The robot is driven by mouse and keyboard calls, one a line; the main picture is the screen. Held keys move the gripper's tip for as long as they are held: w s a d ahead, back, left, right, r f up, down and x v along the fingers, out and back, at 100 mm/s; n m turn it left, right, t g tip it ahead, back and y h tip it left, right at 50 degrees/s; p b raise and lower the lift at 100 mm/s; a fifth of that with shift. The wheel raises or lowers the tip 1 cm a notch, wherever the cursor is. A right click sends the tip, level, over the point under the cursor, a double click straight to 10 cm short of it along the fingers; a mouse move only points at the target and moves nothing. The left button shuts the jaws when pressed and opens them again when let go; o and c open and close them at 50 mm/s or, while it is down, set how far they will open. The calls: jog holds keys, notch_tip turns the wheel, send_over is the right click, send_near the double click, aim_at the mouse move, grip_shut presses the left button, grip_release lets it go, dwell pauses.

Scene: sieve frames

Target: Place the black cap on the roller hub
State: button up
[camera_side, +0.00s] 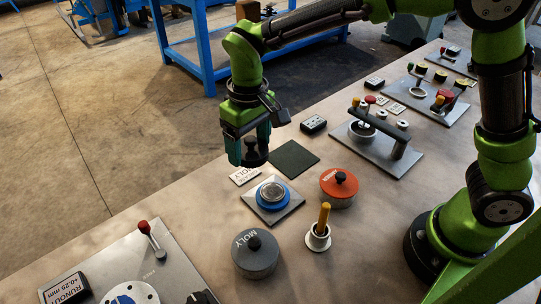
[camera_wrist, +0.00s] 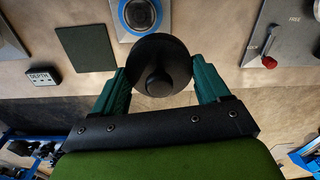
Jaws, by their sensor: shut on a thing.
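My gripper (camera_side: 250,150) is shut on the black cap (camera_side: 256,154) and holds it above the table. In the wrist view the cap (camera_wrist: 174,52) is a round black disc with a knob, between the two teal fingers (camera_wrist: 158,84). A round metal piece in a blue ring, which looks like the roller hub (camera_side: 272,193), sits on a square grey plate (camera_side: 287,212). The hub also shows in the wrist view (camera_wrist: 140,14), just beyond the cap, whose edge is close to the hub's plate in the picture. The hub's top is uncovered.
A dark green mat (camera_side: 293,158) and a white card (camera_side: 245,175) lie near the hub. A red-lidded pot (camera_side: 337,188), a grey pot (camera_side: 255,260) and a cup with a brush (camera_side: 317,237) stand nearby. A lever fixture (camera_side: 375,150) stands behind; a plate with a red-knobbed lever (camera_side: 150,233) is front left.

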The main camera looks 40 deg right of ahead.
jog(key=s+d+f+m, duration=0.1)
jog(key=s+d+f, duration=0.1)
jog(key=s+d, duration=0.1)
send_over(272, 191)
jog(key=shift+m, duration=0.3)
notch_tip(272, 191, down, 6)
jog(key=shift+w+r, duration=0.1)
jog(key=shift+r, duration=0.15)
jog(key=shift+f, duration=2.2)
jog(key=shift+f, duration=0.1)
jog(key=o, duration=1)
jog(key=shift+o, duration=0.2)
